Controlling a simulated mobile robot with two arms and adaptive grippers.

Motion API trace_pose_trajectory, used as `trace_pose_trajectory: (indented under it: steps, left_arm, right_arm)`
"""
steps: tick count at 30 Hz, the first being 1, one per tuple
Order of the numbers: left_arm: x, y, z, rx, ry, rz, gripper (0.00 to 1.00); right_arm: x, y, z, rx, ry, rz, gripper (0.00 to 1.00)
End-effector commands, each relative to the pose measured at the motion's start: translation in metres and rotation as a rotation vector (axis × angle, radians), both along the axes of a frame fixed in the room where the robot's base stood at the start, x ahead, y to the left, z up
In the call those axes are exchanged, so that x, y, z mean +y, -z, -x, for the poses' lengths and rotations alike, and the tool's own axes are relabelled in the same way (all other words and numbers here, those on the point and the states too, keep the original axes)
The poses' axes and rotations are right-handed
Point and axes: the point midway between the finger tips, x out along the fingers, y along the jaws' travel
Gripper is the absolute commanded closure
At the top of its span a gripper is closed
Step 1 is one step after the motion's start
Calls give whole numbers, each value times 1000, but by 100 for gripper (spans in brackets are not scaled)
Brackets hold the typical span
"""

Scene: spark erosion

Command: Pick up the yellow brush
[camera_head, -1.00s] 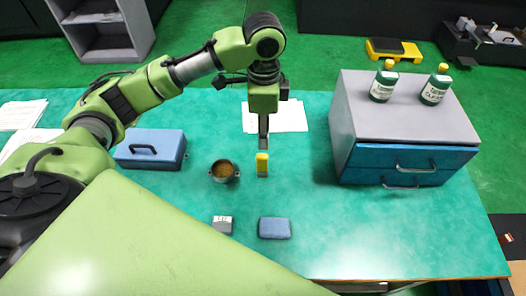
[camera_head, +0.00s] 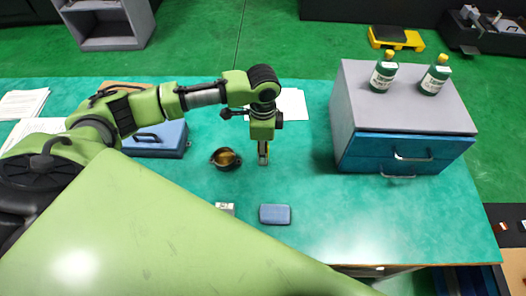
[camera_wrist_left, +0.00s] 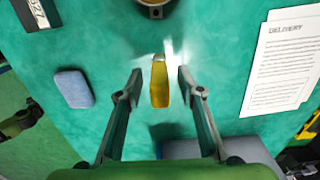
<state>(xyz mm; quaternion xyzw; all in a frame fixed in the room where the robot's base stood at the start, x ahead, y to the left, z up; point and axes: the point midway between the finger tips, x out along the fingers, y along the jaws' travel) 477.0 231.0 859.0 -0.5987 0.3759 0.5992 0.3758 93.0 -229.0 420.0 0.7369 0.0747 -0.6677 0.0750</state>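The yellow brush (camera_wrist_left: 159,88) stands out on the green tabletop in the left wrist view, between the two fingers of my left gripper (camera_wrist_left: 159,72). The fingers are apart, one on each side of the brush, with a visible gap on both sides. In the head view, my left gripper (camera_head: 264,160) points down over the brush's spot and hides most of it. My right gripper is not in view.
A small pot (camera_head: 225,159) is left of the gripper, and a blue pad (camera_head: 275,214) and a small box (camera_head: 226,208) lie nearer. A blue case (camera_head: 160,140) is left. A drawer cabinet (camera_head: 345,120) with two bottles stands right. Papers (camera_head: 292,104) lie behind.

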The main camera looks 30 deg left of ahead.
Motion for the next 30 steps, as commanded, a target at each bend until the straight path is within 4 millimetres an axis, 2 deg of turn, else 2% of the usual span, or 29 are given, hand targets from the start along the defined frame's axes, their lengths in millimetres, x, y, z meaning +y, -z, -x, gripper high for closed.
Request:
trace_pose_trajectory:
  steps: [6, 10, 23, 30]
  left_arm:
    - [0, 1, 0, -1, 1, 0, 65]
    - [0, 1, 0, -1, 1, 0, 99]
    - [0, -2, -1, -2, 0, 0, 100]
    - [0, -25, -2, -5, 1, 1, 100]
  right_arm:
    - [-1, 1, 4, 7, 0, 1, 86]
    - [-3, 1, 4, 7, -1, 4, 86]
    - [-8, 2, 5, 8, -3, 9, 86]
    - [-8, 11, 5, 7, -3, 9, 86]
